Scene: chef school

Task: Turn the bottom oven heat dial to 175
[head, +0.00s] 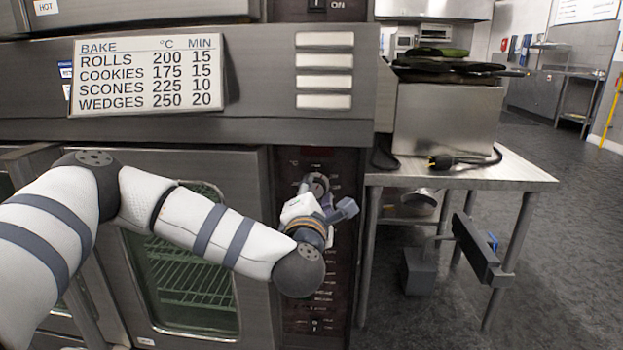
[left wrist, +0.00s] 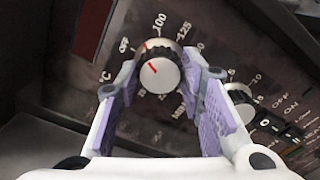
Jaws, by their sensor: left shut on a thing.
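The bottom oven heat dial (left wrist: 160,72) is a round knob with a silver face and a red pointer line, in the left wrist view. Its pointer is tilted to the upper left, toward the stretch between OFF and 100. Printed numbers ring it, some hidden by the fingers. My left gripper (left wrist: 158,80) has its two purple-padded fingers on either side of the dial, shut on it. In the head view, my left gripper (head: 328,200) is at the control panel (head: 305,165) right of the oven door; my arm covers part of the panel.
A second knob (left wrist: 240,100) sits close to the right finger in the left wrist view. The glass oven door (head: 185,280) is shut. A bake chart (head: 148,74) lists cookies at 175. A steel table (head: 470,170) with an appliance and plug stands close on the right.

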